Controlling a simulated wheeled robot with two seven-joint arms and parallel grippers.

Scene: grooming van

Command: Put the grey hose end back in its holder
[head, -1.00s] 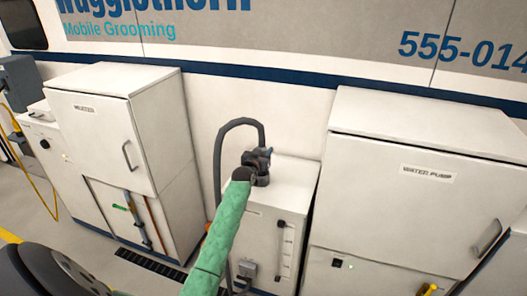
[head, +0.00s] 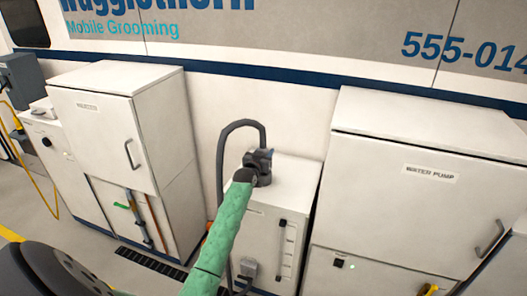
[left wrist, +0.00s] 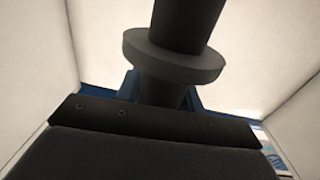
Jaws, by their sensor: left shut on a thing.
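The grey hose end (left wrist: 175,55) is dark, with a wide round collar, and fills the middle of the left wrist view. My left gripper (head: 261,162) is shut on it, above the top of a small white cabinet (head: 292,185). The grey hose (head: 219,165) arches up from the gripper and drops along the cabinet's left side. A small grey fitting (head: 247,268) sits low on the cabinet's front; I cannot tell whether it is the holder. My green-sleeved left arm hides part of that front. My right gripper is not in view.
A tall white cabinet (head: 95,130) stands to the left and the white water pump cabinet (head: 400,215) to the right, close to the small cabinet. The van wall (head: 290,110) is behind. A dark floor grate (head: 150,262) lies at the lower left.

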